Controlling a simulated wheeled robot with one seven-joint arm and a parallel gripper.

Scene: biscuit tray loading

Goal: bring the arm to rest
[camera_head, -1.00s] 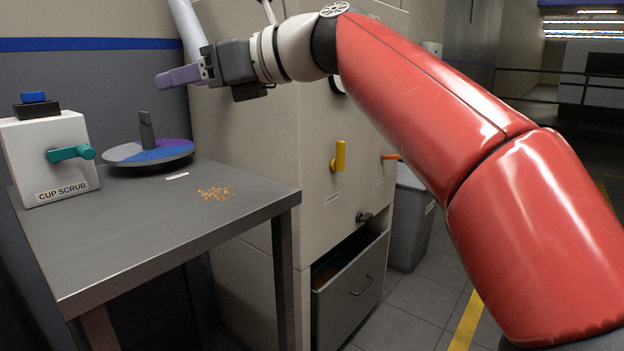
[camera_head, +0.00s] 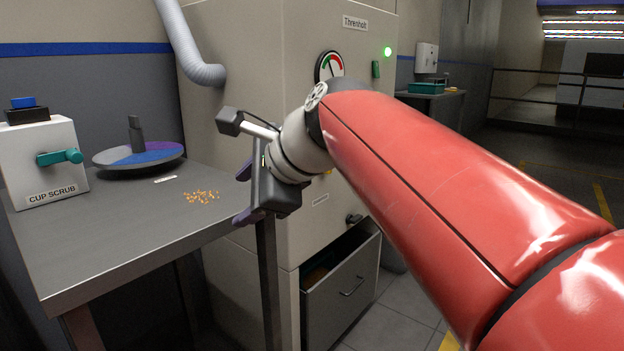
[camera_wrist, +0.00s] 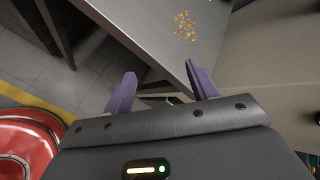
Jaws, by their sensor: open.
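My gripper (camera_head: 246,196) is at the near right corner of the grey table in the head view, in front of the beige cabinet. Its two purple fingers also show in the wrist view (camera_wrist: 162,88), spread apart with nothing between them. My red arm reaches in from the right and partly hides the cabinet. The gripper holds nothing.
The grey table (camera_head: 110,235) carries orange crumbs (camera_head: 202,196), a white CUP SCRUB box (camera_head: 40,150) with a teal handle, and a round turntable (camera_head: 140,155). The beige cabinet (camera_head: 270,50) has an open lower drawer (camera_head: 345,290). A small table with a teal tray (camera_head: 426,88) stands farther back.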

